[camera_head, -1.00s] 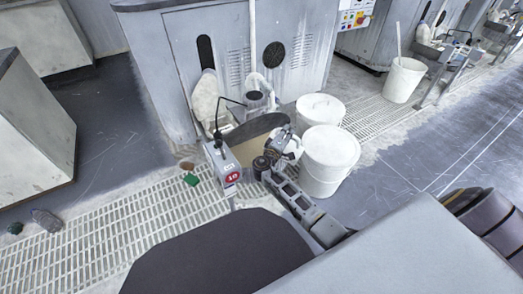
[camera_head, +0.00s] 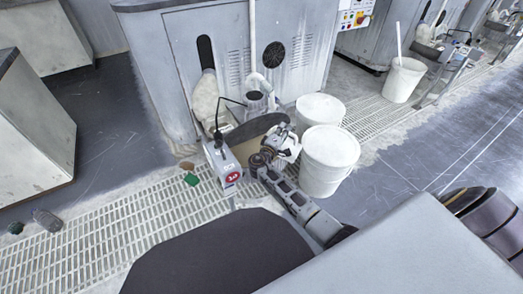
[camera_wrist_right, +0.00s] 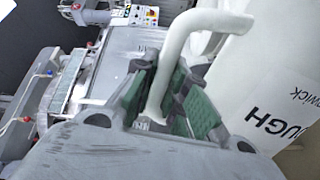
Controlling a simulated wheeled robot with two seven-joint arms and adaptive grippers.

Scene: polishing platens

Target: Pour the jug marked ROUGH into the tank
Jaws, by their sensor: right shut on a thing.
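The white jug (camera_head: 291,147) is in my right gripper, between the tank and the white buckets. My right gripper (camera_wrist_right: 170,100), with green pads, is shut around the jug's white handle. The tank (camera_head: 258,152) is open with tan contents and a dark curved edge, just left of the jug. No pouring stream shows. My left gripper is not in view.
Two white lidded buckets (camera_head: 329,165) stand right of the jug, very close to my right arm. A grey box with a red round label (camera_head: 222,165) stands at the tank's left front. A large grey machine (camera_head: 235,60) is behind. Floor grating (camera_head: 110,235) lies left.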

